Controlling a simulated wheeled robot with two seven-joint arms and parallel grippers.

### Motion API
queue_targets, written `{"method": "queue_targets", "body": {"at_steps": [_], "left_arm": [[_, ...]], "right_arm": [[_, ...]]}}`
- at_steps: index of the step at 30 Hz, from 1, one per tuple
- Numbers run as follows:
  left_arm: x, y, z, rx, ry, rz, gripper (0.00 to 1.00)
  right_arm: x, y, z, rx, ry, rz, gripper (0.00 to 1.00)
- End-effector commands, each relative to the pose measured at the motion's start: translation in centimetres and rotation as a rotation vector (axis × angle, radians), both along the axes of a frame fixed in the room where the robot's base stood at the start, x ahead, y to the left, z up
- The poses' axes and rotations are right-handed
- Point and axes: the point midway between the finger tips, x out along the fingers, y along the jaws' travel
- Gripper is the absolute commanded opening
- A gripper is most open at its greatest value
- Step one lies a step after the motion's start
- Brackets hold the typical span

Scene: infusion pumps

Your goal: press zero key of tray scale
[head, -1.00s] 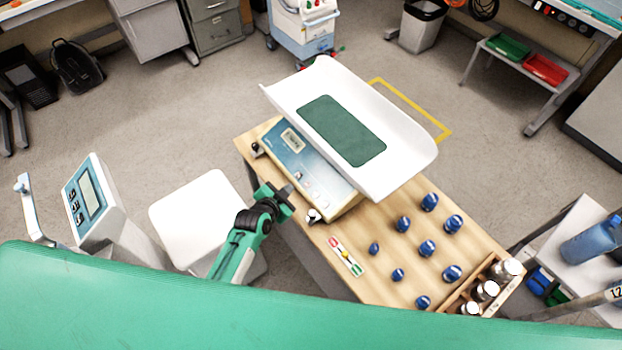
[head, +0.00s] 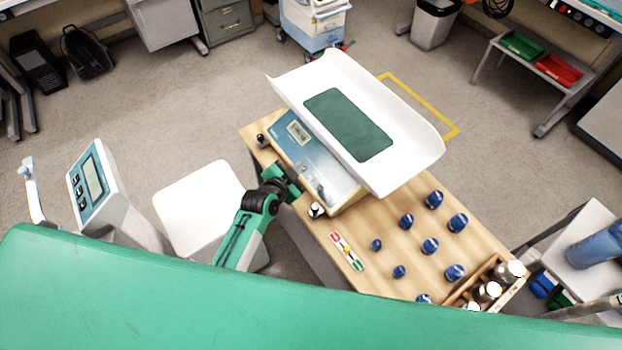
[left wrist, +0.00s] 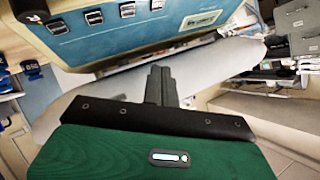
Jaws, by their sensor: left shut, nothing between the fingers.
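The tray scale stands on a wooden table, with a white tray (head: 413,138) and green mat (head: 348,124) on top. Its blue front panel (head: 312,158) carries a small display (head: 298,133). In the left wrist view, the blue panel (left wrist: 135,33) shows several black keys (left wrist: 93,17) and the display (left wrist: 200,18); I cannot tell which key is zero. My left gripper (head: 297,172) is shut and empty at the panel's near edge. Its fingers (left wrist: 158,82) also show in the left wrist view, just off the panel; contact cannot be told. My right gripper is not in view.
A wooden rack (head: 470,285) holds metal weights.

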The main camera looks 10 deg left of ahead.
Motion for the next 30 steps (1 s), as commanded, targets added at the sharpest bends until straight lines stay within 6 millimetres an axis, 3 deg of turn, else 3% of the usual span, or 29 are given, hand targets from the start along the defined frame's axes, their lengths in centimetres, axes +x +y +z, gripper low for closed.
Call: {"method": "queue_targets", "body": {"at_steps": [9,15,30], "left_arm": [[1.1,-1.1,-4.2,-0.002,0.000,0.000,0.00],[1.7,-1.8,-6.2,-0.001,0.001,0.000,0.00],[2.0,-2.0,-6.8,-0.001,0.000,0.000,0.00]], "right_arm": [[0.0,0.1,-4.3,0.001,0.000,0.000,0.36],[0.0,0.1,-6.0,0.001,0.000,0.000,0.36],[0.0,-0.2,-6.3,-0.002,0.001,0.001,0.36]]}}
